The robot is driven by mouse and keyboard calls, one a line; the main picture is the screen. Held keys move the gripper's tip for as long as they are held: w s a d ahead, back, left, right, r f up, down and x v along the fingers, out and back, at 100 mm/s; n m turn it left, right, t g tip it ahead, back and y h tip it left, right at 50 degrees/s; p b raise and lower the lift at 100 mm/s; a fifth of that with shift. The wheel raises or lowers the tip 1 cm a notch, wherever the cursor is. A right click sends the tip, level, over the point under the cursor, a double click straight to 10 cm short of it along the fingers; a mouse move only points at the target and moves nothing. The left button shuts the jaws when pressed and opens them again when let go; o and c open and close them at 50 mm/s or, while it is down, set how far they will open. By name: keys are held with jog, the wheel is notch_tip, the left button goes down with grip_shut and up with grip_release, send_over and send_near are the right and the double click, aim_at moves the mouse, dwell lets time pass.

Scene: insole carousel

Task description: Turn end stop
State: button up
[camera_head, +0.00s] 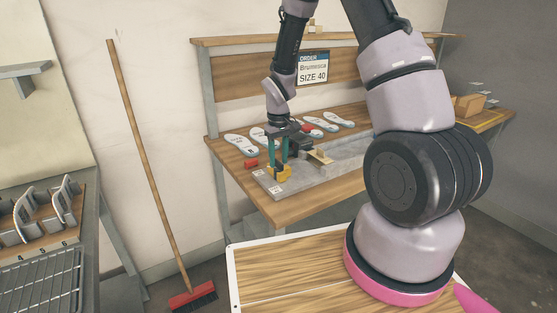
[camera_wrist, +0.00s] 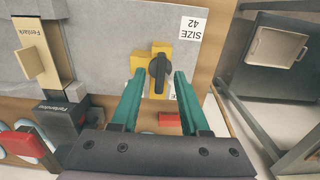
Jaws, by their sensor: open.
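The end stop (camera_wrist: 164,48) is a yellow block with a black knob (camera_wrist: 158,78) on top, at the edge of a grey plate in the wrist view. The knob's long bar runs up and down in that picture. In the head view the yellow stop (camera_head: 284,175) sits at the plate's near left end. My gripper (camera_wrist: 159,75) has two teal fingers, open, one on each side of the knob. I cannot tell whether they touch it. In the head view my gripper (camera_head: 279,164) points down at the stop, partly hiding it.
A "SIZE 42" label (camera_wrist: 193,28) lies beside the stop. A beige-topped clamp (camera_wrist: 37,62) and red blocks (camera_wrist: 25,143) are nearby. Insoles (camera_head: 241,144) lie behind on the wooden bench (camera_head: 290,213). An order sign (camera_head: 313,68) reads "Brumosca SIZE 40". A broom (camera_head: 150,170) leans left.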

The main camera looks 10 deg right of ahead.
aim_at(278, 161)
notch_tip(278, 161, up, 10)
dwell(0.4)
jog(key=shift+r, duration=0.2)
